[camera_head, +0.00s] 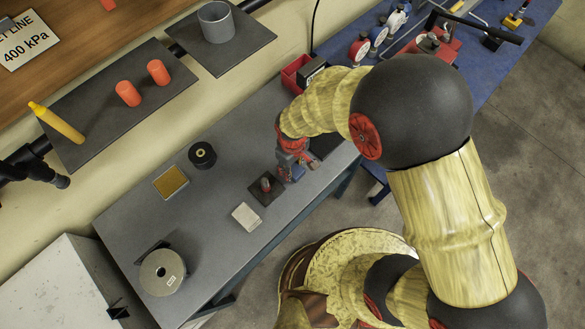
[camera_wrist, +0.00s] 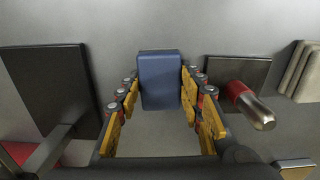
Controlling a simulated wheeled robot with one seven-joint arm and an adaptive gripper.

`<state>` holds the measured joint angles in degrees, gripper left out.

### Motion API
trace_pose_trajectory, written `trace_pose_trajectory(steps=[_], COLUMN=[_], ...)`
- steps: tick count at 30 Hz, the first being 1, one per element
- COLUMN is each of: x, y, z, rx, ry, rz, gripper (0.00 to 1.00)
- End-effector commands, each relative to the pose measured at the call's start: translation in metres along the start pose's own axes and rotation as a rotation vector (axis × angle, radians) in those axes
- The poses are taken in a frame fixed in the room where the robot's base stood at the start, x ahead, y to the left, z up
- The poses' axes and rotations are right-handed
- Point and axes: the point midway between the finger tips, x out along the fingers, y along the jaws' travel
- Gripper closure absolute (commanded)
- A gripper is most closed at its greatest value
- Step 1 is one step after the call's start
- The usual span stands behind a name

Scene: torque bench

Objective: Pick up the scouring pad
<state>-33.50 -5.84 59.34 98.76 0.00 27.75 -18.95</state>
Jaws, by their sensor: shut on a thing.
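A dark blue rounded block, which I take to be the scouring pad (camera_wrist: 160,82), sits between the two fingers of my gripper (camera_wrist: 159,78) in the wrist view. The fingers are shut on its left and right sides. In the head view my gripper (camera_head: 291,160) is low over the grey bench, and a bit of blue shows at its fingers. My arm hides part of it there. I cannot tell whether the pad touches the bench.
A dark plate with a red-and-metal peg (camera_wrist: 250,105) is right of my gripper in the wrist view. On the grey bench (camera_head: 225,140) are a pale block (camera_head: 246,216), a tan-faced tile (camera_head: 170,181), a black spool (camera_head: 202,155) and a large reel (camera_head: 162,272).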

Motion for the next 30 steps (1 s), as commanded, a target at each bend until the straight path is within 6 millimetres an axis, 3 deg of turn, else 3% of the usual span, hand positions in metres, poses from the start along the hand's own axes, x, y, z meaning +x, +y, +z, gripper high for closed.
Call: trace_pose_trajectory(steps=[5,17,23,30], x=[0.0,-0.009,-0.037,-0.087], y=[0.0,0.0,-0.002,-0.039], z=[0.0,-0.001,0.0,0.021], rx=[0.0,0.0,-0.001,-0.005], ry=[0.0,0.003,0.004,0.006], rz=[0.0,0.001,0.001,0.002], gripper=[0.88,0.88,0.88,0.88])
